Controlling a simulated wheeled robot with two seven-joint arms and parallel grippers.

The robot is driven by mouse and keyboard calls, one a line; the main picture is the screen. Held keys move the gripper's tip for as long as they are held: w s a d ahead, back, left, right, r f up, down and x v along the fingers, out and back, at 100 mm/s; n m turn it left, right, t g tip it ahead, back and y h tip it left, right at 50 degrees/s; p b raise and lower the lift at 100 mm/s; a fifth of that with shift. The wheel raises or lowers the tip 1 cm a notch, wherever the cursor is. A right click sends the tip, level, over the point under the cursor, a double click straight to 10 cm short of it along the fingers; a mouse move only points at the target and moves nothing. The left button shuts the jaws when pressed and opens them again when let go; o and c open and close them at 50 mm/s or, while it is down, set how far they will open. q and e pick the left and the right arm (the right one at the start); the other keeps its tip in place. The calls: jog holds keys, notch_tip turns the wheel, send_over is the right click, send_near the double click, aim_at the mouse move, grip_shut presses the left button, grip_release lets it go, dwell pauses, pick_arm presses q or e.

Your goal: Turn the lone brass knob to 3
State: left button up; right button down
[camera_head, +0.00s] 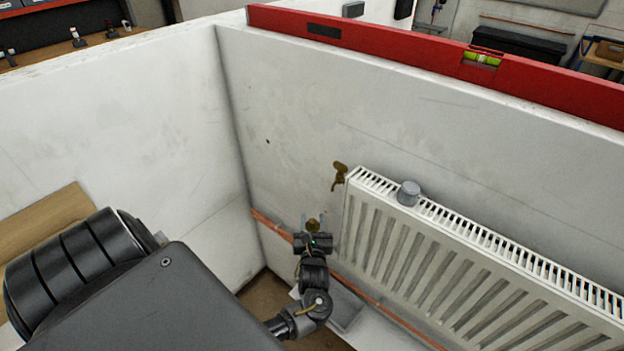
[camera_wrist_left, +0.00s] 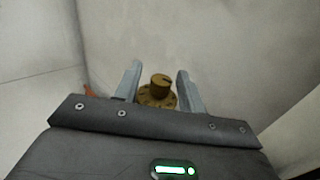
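The brass knob (camera_wrist_left: 160,82) stands on a round brass base (camera_wrist_left: 157,97) in the left wrist view. It also shows in the head view (camera_head: 313,224), small, low on the wall beside the left end of the radiator. My left gripper (camera_wrist_left: 158,75) is open, with one finger on each side of the knob and gaps between knob and fingers. In the head view my left gripper (camera_head: 314,226) reaches up to the knob from below. The markings on the base are too small to read. My right gripper is not in view.
A copper pipe (camera_head: 385,315) runs low along the wall. A red spirit level (camera_head: 430,55) lies on the wall top.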

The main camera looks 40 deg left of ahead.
pick_arm(q)
jog(key=shift+s+d, duration=0.1)
jog(key=v, duration=1)
jog(key=shift+s+d+p, duration=0.2)
jog(key=shift+s+p, duration=0.1)
